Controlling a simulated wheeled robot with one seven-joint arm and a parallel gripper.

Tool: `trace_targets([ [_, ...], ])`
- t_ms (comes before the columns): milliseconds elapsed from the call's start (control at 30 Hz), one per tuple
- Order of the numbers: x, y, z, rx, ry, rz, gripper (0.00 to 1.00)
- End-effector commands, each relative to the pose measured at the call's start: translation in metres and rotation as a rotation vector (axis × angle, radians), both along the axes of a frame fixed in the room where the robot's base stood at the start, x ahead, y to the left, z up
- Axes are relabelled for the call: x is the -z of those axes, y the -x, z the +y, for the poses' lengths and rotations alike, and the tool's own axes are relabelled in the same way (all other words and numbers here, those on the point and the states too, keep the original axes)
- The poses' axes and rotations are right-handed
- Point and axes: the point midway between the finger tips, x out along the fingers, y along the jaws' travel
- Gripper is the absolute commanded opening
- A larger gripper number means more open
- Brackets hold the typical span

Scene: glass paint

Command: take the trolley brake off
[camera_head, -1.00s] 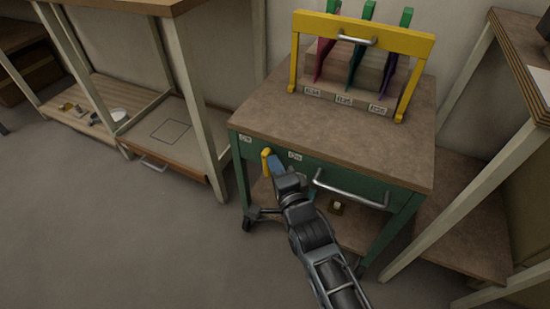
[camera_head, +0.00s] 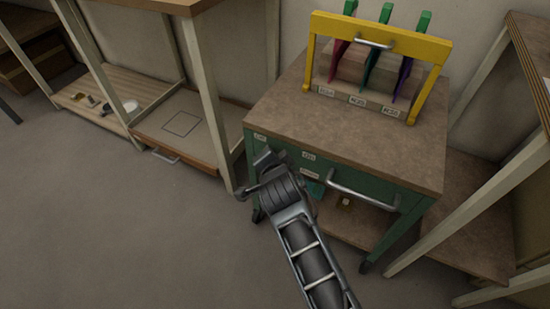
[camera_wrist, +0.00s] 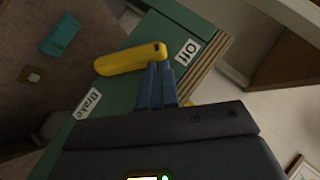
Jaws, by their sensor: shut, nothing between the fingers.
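The trolley (camera_head: 330,128) is a green cabinet with a brown top and a silver handle (camera_head: 362,190). In the wrist view, a yellow brake lever (camera_wrist: 125,60) lies across its green face. An "Off" label (camera_wrist: 187,52) is close to the lever's right end, and a "Brake" label (camera_wrist: 88,102) is farther off at lower left. My gripper (camera_wrist: 157,66) is shut and empty, with its blue fingertips at the lever's right end; I cannot tell whether they touch. In the head view, my wrist hides the lever and the fingertips.
A yellow rack (camera_head: 385,40) with coloured panels stands on the trolley top. A wooden bench (camera_head: 205,115) is close on the left, and a shelf unit (camera_head: 470,215) is on the right. The floor (camera_head: 150,235) at front left is clear.

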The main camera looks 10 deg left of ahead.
Motion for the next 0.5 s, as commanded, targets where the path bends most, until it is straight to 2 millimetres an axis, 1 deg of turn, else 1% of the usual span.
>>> trace_targets([
  [200,0.0022,-0.0013,0.0045,0.001,-0.002,0.0,0.0],
  [500,0.0022,-0.0016,0.006,0.0,-0.004,0.0,0.0],
])
